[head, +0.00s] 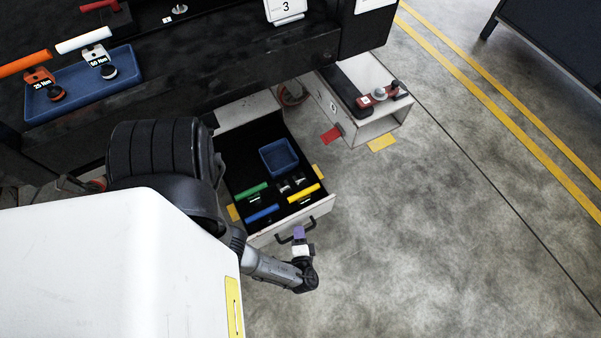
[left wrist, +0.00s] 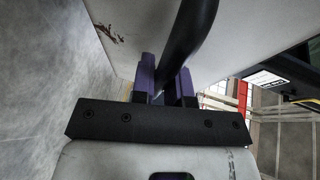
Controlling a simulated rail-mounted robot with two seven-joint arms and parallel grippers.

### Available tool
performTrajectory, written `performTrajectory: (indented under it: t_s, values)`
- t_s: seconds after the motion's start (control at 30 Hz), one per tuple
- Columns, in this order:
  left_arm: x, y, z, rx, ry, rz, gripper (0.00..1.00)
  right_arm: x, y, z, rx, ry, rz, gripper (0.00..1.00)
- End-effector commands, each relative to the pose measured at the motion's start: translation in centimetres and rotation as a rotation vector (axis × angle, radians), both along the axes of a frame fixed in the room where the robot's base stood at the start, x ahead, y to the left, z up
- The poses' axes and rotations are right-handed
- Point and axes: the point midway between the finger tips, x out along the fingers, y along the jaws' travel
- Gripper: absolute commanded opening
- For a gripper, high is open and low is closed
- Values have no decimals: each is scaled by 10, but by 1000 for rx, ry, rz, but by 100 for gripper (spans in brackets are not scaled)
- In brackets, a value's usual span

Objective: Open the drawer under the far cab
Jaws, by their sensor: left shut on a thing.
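A drawer (head: 322,208) with a pale front and a black lining stands pulled out below the dark bench, in the middle of the head view. Its black bar handle (head: 284,239) is on the front panel and also shows in the left wrist view (left wrist: 190,35). My left gripper (head: 299,234) is at this handle. Its purple fingers (left wrist: 163,88) are shut on the bar, one on each side. My right gripper is not in view.
The drawer holds a blue bin (head: 279,157) and green, blue and yellow handled tools. A pale open-ended cab (head: 373,129) with items on top stands right of it. A blue tray (head: 83,89) lies on the bench (head: 230,60).

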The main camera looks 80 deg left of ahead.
Motion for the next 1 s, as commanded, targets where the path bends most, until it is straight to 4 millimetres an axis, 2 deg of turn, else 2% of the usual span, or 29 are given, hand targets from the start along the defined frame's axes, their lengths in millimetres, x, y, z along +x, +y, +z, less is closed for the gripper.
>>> performTrajectory:
  t_s: [0.6,0.63,0.7,0.87,1.0]
  values:
    - [-1,-5,1,1,-2,14,0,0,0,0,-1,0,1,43]
    - [-1,-5,1,1,-2,14,18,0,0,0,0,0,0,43]
    - [-1,-5,1,1,-2,14,24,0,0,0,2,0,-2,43]
    - [-1,-5,0,1,0,14,40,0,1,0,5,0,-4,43]
    - [-1,-5,0,0,0,14,40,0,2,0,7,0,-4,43]
